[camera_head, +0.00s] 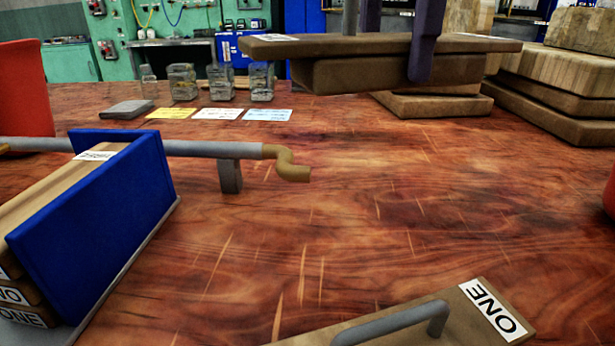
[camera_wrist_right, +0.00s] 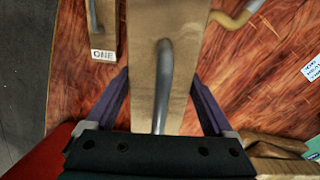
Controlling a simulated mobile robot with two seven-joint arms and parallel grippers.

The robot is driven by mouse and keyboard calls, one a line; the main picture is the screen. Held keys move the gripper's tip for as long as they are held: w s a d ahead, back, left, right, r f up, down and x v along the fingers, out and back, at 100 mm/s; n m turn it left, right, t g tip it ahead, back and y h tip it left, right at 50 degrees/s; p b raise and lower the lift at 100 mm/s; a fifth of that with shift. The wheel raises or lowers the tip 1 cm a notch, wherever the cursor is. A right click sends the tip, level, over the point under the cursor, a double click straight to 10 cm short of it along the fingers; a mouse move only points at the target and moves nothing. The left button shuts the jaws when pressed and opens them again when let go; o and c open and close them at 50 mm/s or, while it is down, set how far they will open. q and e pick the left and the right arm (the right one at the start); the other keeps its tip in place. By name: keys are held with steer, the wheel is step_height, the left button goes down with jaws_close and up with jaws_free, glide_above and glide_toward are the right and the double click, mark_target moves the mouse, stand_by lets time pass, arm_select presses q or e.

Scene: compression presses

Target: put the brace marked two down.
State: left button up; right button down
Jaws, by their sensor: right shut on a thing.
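My right gripper (camera_head: 398,52) has purple fingers and is shut on a wooden brace (camera_head: 345,70), a long board with a thicker block beneath and a grey bar handle. It holds the brace in the air above the table at the top of the head view. White labels at its ends are too slanted to read. In the right wrist view, the fingers straddle the held brace (camera_wrist_right: 148,75). Another brace, marked ONE (camera_head: 490,313), lies at the front with its own handle; it also shows in the right wrist view (camera_wrist_right: 106,45). My left gripper is out of view.
A blue press plate (camera_head: 100,225) with stacked boards (camera_head: 25,300) stands at left; its rod ends in a brass crank (camera_head: 288,165). Jars (camera_head: 183,82) and cards (camera_head: 218,114) sit behind. Wooden stacks (camera_head: 545,95) fill the back right. The middle table (camera_head: 370,220) is clear.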

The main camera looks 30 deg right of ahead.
steer(key=shift+f, duration=0.7)
steer(key=b, duration=0.3)
glide_above(367, 247)
step_height(367, 247, down, 5)
steer(key=shift+m, duration=0.3)
step_height(367, 247, down, 10)
steer(key=shift+b, duration=0.65)
step_height(367, 247, down, 5)
steer(key=shift+r+b, duration=0.1)
steer(key=shift+b, duration=0.3)
jaws_free()
steer(key=shift+f, duration=0.2)
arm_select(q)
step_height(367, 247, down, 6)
arm_select(e)
steer(key=shift+r, duration=0.1)
